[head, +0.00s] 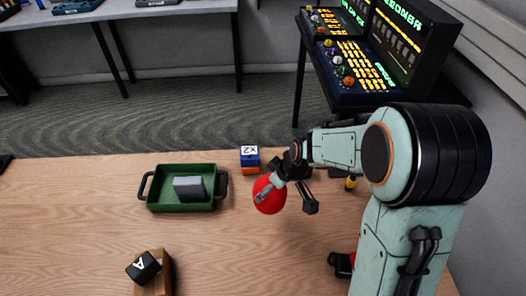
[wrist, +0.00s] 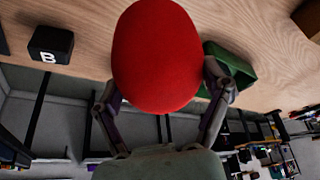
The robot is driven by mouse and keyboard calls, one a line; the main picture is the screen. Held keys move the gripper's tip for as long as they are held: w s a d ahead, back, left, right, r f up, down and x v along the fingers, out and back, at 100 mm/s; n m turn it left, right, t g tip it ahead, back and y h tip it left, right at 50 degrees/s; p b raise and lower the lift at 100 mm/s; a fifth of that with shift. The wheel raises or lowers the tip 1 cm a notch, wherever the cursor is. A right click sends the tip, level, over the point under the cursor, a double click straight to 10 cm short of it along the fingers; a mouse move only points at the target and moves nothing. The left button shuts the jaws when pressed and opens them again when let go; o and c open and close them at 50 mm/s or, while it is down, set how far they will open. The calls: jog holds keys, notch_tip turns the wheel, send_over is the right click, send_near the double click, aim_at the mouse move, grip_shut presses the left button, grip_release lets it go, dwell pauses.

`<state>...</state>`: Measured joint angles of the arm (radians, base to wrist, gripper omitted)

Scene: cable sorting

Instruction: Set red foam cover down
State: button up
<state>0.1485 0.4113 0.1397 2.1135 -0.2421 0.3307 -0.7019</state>
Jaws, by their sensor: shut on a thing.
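The red foam cover (head: 269,195) is a rounded, bright red piece near the middle of the table in the head view. It fills the upper middle of the wrist view (wrist: 157,55). My gripper (head: 281,180) is shut on it, with one finger on each side in the wrist view (wrist: 160,90). In the head view the cover is over the wooden table, right of the green tray. I cannot tell whether its underside touches the table.
A green tray (head: 181,206) holding a grey block (head: 189,188) stands left of the cover. A blue and orange block (head: 249,158) is just behind it. A black block marked A (head: 143,267) sits on a wooden box (head: 155,286) at front left. The table's front middle is clear.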

jog(key=shift+w+a+f, duration=0.1)
jog(key=shift+w+f, duration=0.65)
jog(key=shift+f, duration=0.7)
jog(key=shift+w+a+f, duration=0.1)
jog(key=shift+w+f, duration=0.7)
jog(key=shift+f, duration=0.7)
jog(key=shift+w+a+f, duration=0.1)
jog(key=shift+w+f, duration=0.65)
jog(key=shift+f, duration=0.7)
jog(key=shift+f, duration=0.1)
jog(key=o, duration=0.8)
